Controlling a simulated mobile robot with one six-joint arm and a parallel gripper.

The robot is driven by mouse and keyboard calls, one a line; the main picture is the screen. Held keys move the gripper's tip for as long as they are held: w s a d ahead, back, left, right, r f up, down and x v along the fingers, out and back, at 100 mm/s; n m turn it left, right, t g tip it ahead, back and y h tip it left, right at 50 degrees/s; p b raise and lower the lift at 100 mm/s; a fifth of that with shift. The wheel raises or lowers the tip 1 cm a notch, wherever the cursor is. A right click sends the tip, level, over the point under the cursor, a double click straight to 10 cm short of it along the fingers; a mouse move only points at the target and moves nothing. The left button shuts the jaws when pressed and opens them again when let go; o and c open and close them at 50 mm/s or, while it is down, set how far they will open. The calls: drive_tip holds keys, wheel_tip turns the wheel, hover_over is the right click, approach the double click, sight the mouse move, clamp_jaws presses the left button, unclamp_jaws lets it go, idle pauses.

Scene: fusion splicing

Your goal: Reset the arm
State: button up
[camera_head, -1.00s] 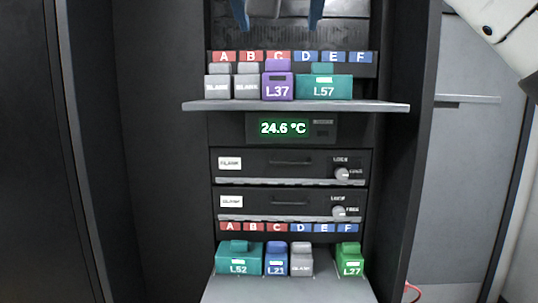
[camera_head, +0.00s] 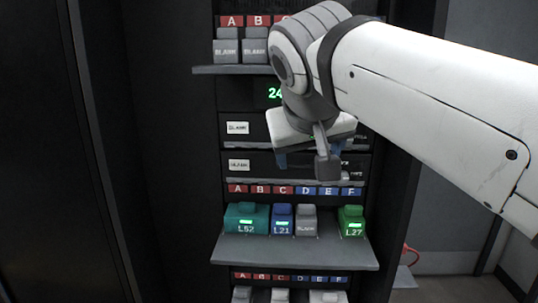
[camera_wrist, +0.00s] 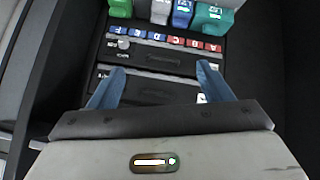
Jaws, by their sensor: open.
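My gripper (camera_head: 312,160) hangs in front of the two dark drawers of the rack, below my white arm. In the wrist view its two blue fingers (camera_wrist: 160,78) stand wide apart with nothing between them. They point toward the drawer fronts and the slot labels. In the head view the gripper hides part of the drawers and of the display. I cannot tell exactly how far the fingertips are from the rack.
A pulled-out shelf (camera_head: 290,252) carries teal L52 (camera_head: 246,219), blue L21 (camera_head: 282,219), a grey blank (camera_head: 306,221) and green L27 (camera_head: 351,221). An upper shelf (camera_head: 230,70) with grey blanks juts out left of my arm. Another row of modules (camera_head: 280,295) shows below.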

drive_tip(key=s+d+f+g, duration=0.1)
drive_tip(key=s+f, duration=0.3)
drive_tip(key=f, duration=0.6)
drive_tip(key=s+d+f+m+g+y, duration=0.1)
drive_tip(key=s+d+f, duration=0.3)
drive_tip(key=f, duration=0.6)
drive_tip(key=s+d+f+g, duration=0.3)
drive_tip(key=f, duration=0.7)
drive_tip(key=shift+s+d+m, duration=0.25)
drive_tip(key=shift+s+m, duration=0.15)
